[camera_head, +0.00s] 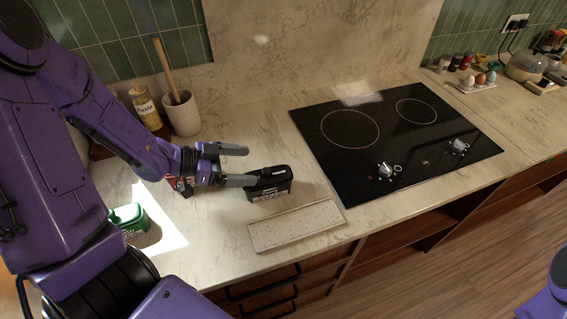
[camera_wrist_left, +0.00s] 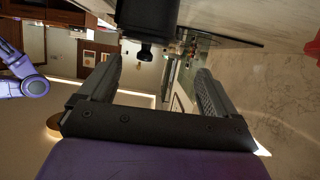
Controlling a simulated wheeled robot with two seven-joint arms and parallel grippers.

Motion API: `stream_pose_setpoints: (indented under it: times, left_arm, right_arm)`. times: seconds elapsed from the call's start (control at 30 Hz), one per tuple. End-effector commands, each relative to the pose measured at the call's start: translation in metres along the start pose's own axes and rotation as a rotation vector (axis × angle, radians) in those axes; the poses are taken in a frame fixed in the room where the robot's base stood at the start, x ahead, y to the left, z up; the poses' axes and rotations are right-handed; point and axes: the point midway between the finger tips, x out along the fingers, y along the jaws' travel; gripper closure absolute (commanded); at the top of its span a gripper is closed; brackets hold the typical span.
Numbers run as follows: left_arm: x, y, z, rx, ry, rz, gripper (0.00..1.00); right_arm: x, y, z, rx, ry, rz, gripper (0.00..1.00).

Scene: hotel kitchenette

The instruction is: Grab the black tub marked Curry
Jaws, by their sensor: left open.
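A small black tub (camera_head: 270,186) with a pale label stands on the worktop, left of the hob; I cannot read its label. My left gripper (camera_head: 249,165) is open just to its left, one finger beside the tub's upper part. In the left wrist view, a black body with a small knob (camera_wrist_left: 147,22), likely the tub, shows beyond the left fingertips (camera_wrist_left: 158,70). It is not clearly between the fingers, and I cannot tell whether the nearer finger touches it. My right gripper is out of view.
A pale rectangular board (camera_head: 297,226) lies in front of the tub. The black hob (camera_head: 395,140) is to the right. A utensil crock (camera_head: 183,115) and a jar (camera_head: 146,108) stand behind my left arm. A green container (camera_head: 129,217) is at left.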

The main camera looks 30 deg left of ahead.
Motion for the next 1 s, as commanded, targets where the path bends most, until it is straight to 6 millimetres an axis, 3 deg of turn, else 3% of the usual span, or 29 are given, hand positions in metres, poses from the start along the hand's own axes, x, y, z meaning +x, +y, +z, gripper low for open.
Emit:
stream_pose_setpoints:
  times: [0.5, 0.63, 0.8, 0.83, 1.0]
  left_arm:
    - [0.092, 0.002, 0.001, -0.008, -0.006, 0.008, 0.08]
    - [0.104, 0.001, 0.001, -0.008, -0.006, 0.005, 0.08]
    - [0.105, 0.001, 0.001, -0.006, -0.006, 0.005, 0.08]
    - [0.105, 0.001, 0.001, -0.006, -0.006, 0.006, 0.12]
    - [0.105, 0.001, 0.001, -0.006, -0.007, 0.007, 0.67]
  right_arm:
    - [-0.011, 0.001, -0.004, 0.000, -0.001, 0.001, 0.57]
    - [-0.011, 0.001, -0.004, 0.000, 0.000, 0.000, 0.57]
    - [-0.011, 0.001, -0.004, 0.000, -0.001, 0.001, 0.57]
    - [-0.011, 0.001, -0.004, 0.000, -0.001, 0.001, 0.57]
    - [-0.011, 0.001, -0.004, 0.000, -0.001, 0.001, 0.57]
